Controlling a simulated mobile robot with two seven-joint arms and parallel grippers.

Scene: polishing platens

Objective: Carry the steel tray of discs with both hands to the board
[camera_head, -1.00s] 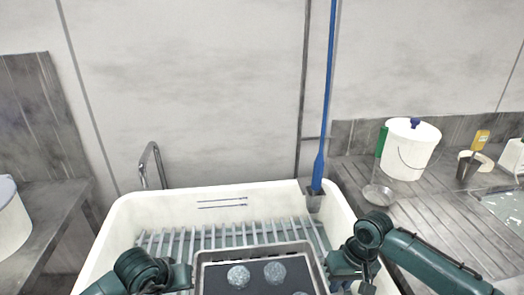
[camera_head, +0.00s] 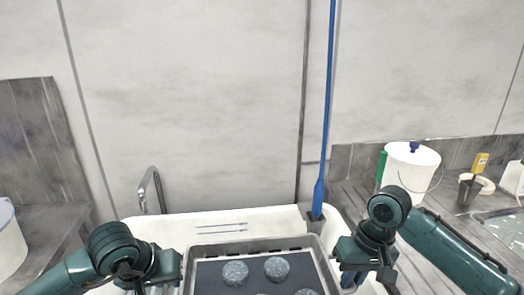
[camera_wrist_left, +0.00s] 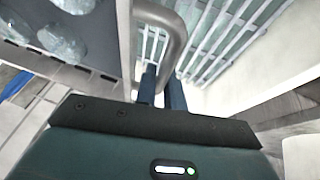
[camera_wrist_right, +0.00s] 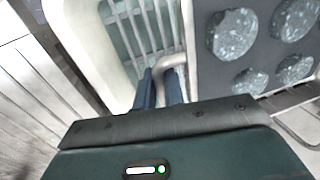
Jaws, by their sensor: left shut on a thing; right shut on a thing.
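The steel tray (camera_head: 255,245) has a dark inside holding several grey speckled discs (camera_head: 277,267). It is at the bottom middle of the head view, its near part cut off. My left gripper (camera_head: 172,272) is at the tray's left side, shut on its bent handle (camera_wrist_left: 178,35). My right gripper (camera_head: 342,268) is at the right side, shut on the other handle (camera_wrist_right: 165,63). The tray is held above the white basin. Discs also show in the right wrist view (camera_wrist_right: 234,33). I cannot make out the board.
The white basin (camera_head: 160,229) has a slatted rack (camera_wrist_right: 130,35) inside and a tap (camera_head: 150,190) at its back left. A blue pole (camera_head: 326,110) stands at its back right corner. A white bucket (camera_head: 410,168) is on the right counter. A white tub (camera_head: 8,240) is at left.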

